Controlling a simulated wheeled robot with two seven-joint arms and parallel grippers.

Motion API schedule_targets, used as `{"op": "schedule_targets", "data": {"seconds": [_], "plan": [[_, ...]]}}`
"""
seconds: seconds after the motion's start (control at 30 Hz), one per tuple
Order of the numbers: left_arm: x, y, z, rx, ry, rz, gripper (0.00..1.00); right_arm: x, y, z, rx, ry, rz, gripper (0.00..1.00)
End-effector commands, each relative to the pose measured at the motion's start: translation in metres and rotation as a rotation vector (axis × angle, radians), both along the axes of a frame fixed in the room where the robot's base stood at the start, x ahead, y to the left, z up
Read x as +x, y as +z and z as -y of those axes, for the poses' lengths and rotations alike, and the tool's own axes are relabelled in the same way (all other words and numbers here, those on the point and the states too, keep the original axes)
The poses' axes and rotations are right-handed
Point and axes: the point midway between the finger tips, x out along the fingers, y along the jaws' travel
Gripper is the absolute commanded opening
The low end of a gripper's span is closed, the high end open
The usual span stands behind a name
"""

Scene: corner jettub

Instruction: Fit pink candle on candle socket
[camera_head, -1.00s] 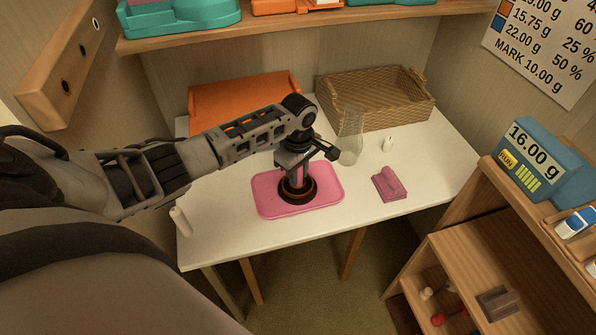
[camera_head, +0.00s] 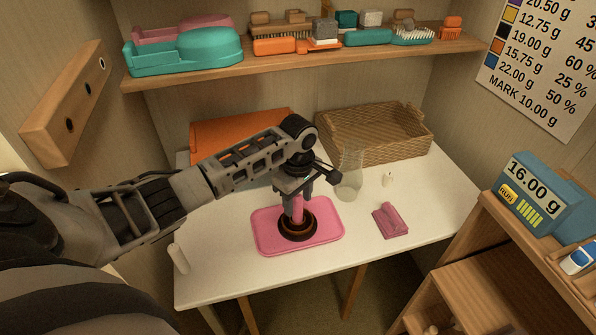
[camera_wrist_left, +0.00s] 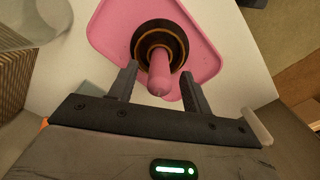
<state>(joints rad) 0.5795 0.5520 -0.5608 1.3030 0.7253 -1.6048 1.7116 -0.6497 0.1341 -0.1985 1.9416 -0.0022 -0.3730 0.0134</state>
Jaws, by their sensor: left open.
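The pink candle (camera_head: 297,213) stands about upright in the dark brown round socket (camera_head: 311,233), which rests on a pink tray (camera_head: 265,236) on the white table. In the left wrist view the candle (camera_wrist_left: 160,74) rises from inside the ring-shaped socket (camera_wrist_left: 141,46); how deep its base sits is hidden. My left gripper (camera_head: 297,207) points down over the candle. In the left wrist view its fingers (camera_wrist_left: 160,78) are open, one on each side of the candle's top with gaps between. My right gripper is out of view.
A clear glass vessel (camera_head: 350,170) stands close to the right of my left gripper. A wicker basket (camera_head: 375,135) and orange tray (camera_head: 230,135) are behind. A pink block (camera_head: 390,220), a small white candle (camera_head: 388,178) and a white cylinder (camera_head: 179,258) are also on the table.

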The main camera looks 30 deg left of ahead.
Motion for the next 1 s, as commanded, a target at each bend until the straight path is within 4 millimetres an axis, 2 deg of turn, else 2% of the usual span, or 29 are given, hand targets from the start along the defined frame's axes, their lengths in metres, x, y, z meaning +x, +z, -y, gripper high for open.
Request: {"op": "schedule_targets", "data": {"seconds": [0.1, 0.3, 0.5, 0.7, 1.0], "plan": [[0.001, 0.032, 0.000, -0.001, -0.001, 0.006, 0.49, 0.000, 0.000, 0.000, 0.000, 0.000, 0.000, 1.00], [0.001, 0.079, 0.000, -0.001, -0.001, 0.004, 0.49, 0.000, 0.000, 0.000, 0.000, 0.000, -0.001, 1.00], [0.000, 0.108, 0.000, 0.000, -0.001, 0.002, 0.49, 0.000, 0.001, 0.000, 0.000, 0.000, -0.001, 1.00], [0.000, 0.118, 0.000, 0.000, -0.001, -0.001, 0.49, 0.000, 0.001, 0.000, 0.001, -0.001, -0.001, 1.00], [0.000, 0.118, 0.000, 0.000, -0.001, -0.001, 0.49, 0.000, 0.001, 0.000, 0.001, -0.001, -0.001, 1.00]]}}
